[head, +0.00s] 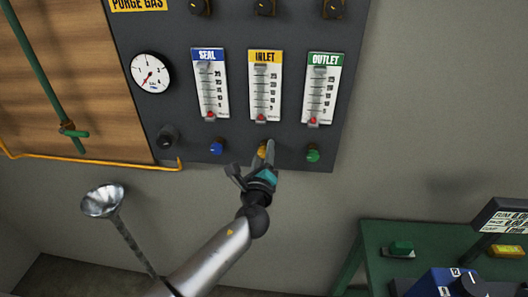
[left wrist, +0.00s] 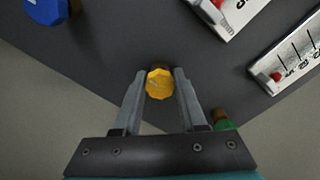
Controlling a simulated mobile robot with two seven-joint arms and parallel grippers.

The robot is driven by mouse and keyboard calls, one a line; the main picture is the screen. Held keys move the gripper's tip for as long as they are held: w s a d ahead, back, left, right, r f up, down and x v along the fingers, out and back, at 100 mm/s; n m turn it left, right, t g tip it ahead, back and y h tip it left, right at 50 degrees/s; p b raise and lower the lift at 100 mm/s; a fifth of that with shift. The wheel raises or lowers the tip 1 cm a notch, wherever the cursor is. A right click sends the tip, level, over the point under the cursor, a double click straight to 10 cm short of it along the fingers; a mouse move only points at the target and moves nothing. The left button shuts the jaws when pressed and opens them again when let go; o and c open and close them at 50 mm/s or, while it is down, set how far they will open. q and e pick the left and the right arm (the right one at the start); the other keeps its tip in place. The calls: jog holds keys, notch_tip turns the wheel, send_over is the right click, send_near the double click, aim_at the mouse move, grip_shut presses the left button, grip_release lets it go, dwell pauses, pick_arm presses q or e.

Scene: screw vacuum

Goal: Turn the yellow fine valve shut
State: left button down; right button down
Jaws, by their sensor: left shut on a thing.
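The yellow fine valve (head: 262,150) is a small knob at the bottom of the dark panel, below the INLET flow meter (head: 265,85). In the left wrist view the yellow knob (left wrist: 159,84) sits between the two fingertips. My left gripper (head: 265,154) reaches up to the panel from below and is shut on the knob, one finger on each side. In the head view the gripper partly covers the knob. My left gripper also shows in the left wrist view (left wrist: 158,90). My right gripper is not in view.
A blue knob (head: 217,147) is left of the yellow one and a green knob (head: 313,155) is right of it, both close by. A pressure gauge (head: 151,72) and a black knob (head: 167,137) are further left. A green bench (head: 375,235) stands at the lower right.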

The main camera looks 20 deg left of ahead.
pick_arm(q)
jog(key=shift+c, duration=2.3)
grip_release()
jog(key=shift+s, duration=0.1)
jog(key=b+v, duration=0.1)
jog(key=v, duration=1.4)
jog(key=s+a+f+n+g+h+b, duration=0.1)
jog(key=s+f+n+g+b, duration=0.15)
jog(key=f, duration=0.95)
jog(key=s+f+n+g+h+b, duration=0.1)
jog(key=s+f+n+g+b, duration=0.2)
jog(key=f, duration=1)
jog(key=s+a+f+n+g+h+b, duration=0.1)
jog(key=s+f+n+g, duration=0.2)
jog(key=f, duration=0.9)
jog(key=s+f+n+g+b, duration=0.3)
jog(key=s+f+n, duration=0.3)
jog(key=s+f, duration=0.5)
jog(key=s+f+n+g+h+b, duration=0.1)
jog(key=s+f+n+g+b, duration=0.2)
jog(key=s+f, duration=0.8)
jog(key=s+n+g, duration=0.2)
jog(key=s+n, duration=0.2)
jog(key=s, duration=0.2)
jog(key=shift+s+a+f, duration=0.3)
jog(key=shift+s+f, duration=0.05)
jog(key=shift+s, duration=0.05)
